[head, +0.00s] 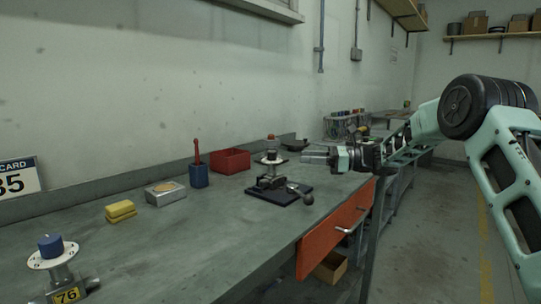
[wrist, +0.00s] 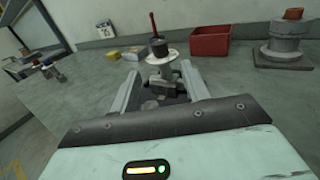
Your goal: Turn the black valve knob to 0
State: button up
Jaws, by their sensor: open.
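The valve with the black knob (head: 271,154) stands on a dark base plate (head: 290,199) on the bench, with a white dial disc under the knob. In the wrist view its white dial (wrist: 157,58) is ahead, between and beyond my fingertips; the dark knob (wrist: 158,48) overlaps the brush holder behind it. The dial's marks are too small to read. My gripper (head: 304,156) is open and empty, to the right of the knob at about its height in the head view. Its two fingers (wrist: 160,70) show apart in the wrist view, and I see no contact.
An orange-topped grey fitting (wrist: 291,35) stands behind the valve. A red box (head: 231,160), a blue holder with red handle (head: 199,175), a sponge (head: 121,211) and a tin (head: 165,193) lie left. A blue-knobbed valve (head: 51,246) is front left. A ball-ended lever (head: 301,193) sticks out rightward.

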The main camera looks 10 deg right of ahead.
aim_at(272, 155)
jog(key=x, duration=1.1)
jog(key=shift+w+a+p, duration=0.1)
jog(key=shift+a+p, duration=0.15)
jog(key=shift+p, duration=0.15)
jog(key=c, duration=1)
